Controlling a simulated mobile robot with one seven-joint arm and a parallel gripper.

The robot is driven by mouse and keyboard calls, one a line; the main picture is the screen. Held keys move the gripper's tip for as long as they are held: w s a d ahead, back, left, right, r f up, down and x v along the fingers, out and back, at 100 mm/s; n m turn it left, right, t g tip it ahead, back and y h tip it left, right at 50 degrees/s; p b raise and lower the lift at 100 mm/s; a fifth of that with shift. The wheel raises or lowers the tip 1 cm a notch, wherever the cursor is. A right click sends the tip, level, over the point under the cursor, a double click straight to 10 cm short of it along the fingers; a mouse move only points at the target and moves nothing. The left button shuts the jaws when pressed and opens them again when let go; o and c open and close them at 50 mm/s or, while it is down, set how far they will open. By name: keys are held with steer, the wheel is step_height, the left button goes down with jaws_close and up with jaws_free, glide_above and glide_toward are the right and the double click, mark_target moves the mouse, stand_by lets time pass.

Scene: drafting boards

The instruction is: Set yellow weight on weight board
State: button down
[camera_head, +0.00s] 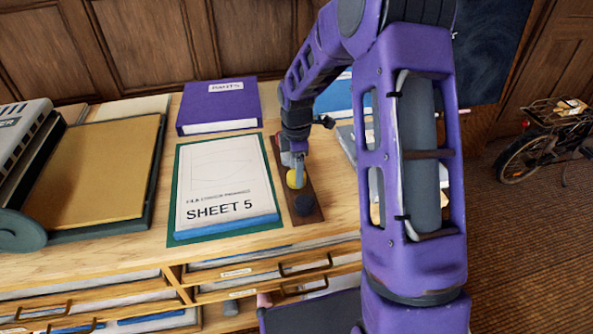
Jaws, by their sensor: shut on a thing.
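The weight board (312,192) is a narrow dark brown strip on the wooden cabinet top, just right of the SHEET 5 paper. My gripper (296,176) points down over the middle of the board and is shut on the yellow weight (294,180). I cannot tell whether the yellow weight touches the board or is held just above it. A dark blue weight (304,205) stands at the board's near end. A bit of something red (277,141) shows at the far end, mostly hidden by my gripper.
The SHEET 5 paper (225,185) lies on a green mat left of the board. A purple PARTS binder (219,106) is behind it, and a tan drafting board (95,175) is further left. Blue and grey items (336,98) lie behind my arm. Drawers (280,265) below are partly open.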

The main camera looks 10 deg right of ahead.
steer(key=shift+f, duration=0.1)
steer(key=shift+c, duration=0.6)
jaws_free()
step_height(320, 180, up, 12)
steer(key=p, duration=0.2)
